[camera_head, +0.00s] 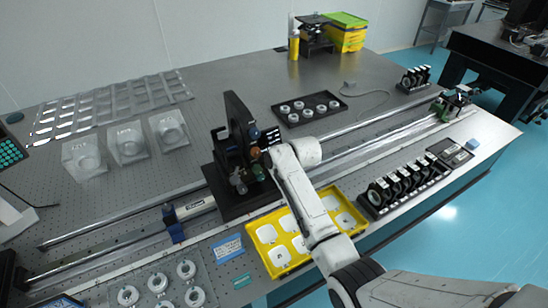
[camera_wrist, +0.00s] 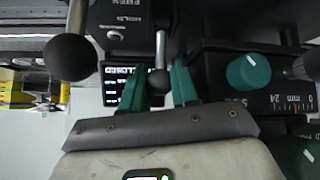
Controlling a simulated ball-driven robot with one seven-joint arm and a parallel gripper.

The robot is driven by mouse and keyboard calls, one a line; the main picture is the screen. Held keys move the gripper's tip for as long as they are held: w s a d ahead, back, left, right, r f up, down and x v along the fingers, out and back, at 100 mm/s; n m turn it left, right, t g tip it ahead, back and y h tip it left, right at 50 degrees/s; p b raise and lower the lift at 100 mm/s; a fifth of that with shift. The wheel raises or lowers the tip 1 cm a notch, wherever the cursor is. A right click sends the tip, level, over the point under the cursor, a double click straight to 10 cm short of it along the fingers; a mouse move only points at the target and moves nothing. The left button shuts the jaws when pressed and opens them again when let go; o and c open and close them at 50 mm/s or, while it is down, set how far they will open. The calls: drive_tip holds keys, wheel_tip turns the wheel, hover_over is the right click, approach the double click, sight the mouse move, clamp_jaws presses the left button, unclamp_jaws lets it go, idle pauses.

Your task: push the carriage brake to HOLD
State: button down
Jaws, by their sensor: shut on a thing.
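The black carriage (camera_head: 230,190) with an upright plate sits on the rail in the head view. My gripper (camera_wrist: 168,88) is at the carriage's near right side, largely hidden in the head view. In the wrist view its green fingers are closed about a lever with a dark ball end (camera_wrist: 158,82) and a silver rod. A black block (camera_wrist: 125,20) marked HOLD and FREE is just left of that rod. A larger black ball knob (camera_wrist: 70,57) stands left of it, apart from my fingers. I cannot tell for certain which lever is the carriage brake.
A teal knob (camera_wrist: 248,72) and a millimetre scale lie close right of my fingers. A yellow tray (camera_head: 280,257) lies below my arm. A rack of black mounts (camera_head: 403,186) stands to the right. The rail (camera_head: 370,150) runs clear right of the carriage.

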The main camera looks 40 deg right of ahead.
drive_tip(key=shift+w+f+g, duration=0.1)
drive_tip(key=shift+w+g, duration=0.2)
drive_tip(key=shift+g, duration=0.2)
drive_tip(key=c, duration=1.2)
unclamp_jaws()
drive_tip(key=v, duration=1)
drive_tip(key=shift+s+d+r, duration=0.1)
drive_tip(key=shift+d+r, duration=0.1)
drive_tip(key=shift+r, duration=0.15)
